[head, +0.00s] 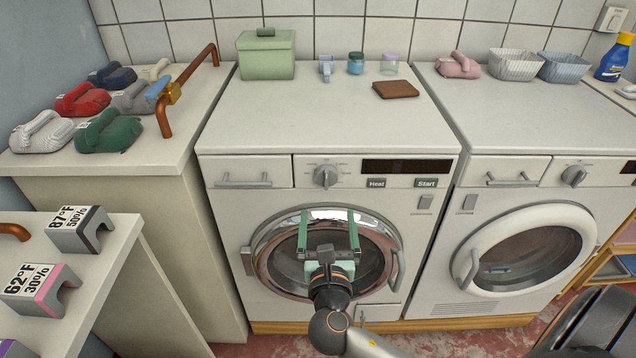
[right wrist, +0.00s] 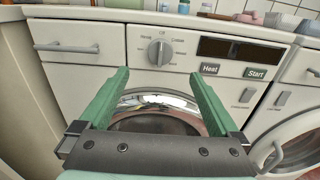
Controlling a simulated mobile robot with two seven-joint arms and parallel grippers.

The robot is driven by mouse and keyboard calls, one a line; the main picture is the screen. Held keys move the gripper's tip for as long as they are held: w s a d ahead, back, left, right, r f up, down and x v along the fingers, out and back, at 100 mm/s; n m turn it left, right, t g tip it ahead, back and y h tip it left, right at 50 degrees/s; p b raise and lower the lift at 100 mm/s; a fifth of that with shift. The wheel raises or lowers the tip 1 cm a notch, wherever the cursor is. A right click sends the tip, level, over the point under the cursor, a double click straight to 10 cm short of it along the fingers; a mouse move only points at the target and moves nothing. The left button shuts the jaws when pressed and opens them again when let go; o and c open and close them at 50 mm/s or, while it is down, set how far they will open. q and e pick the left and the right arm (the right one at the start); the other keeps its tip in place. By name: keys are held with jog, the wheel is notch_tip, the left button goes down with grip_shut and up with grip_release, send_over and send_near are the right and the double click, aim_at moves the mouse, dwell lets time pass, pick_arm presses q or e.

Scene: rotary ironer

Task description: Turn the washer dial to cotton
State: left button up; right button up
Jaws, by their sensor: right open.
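The washer (head: 225,200) stands in the middle of the head view with its round door closed. Its dial (head: 325,176) is a grey knob on the front panel, left of the dark display. In the right wrist view the dial (right wrist: 160,52) has labels around it; "Off" at the top and "Cotton" at the upper right seem readable. Its pointer looks near the top. My right gripper (head: 328,215) is open and empty in front of the door, below the dial and apart from it. Its green fingers (right wrist: 158,90) point toward the panel. My left gripper is not in view.
Heat (head: 376,183) and Start (head: 426,183) buttons sit right of the dial. A drawer handle (head: 243,182) is at its left. A second machine (head: 480,140) stands at the right. A green box (head: 266,55) and small jars stand on top. The space before the dial is clear.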

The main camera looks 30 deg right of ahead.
aim_at(327, 180)
jog(key=x, duration=1.2)
jog(key=shift+w, duration=0.1)
jog(key=c, duration=1.4)
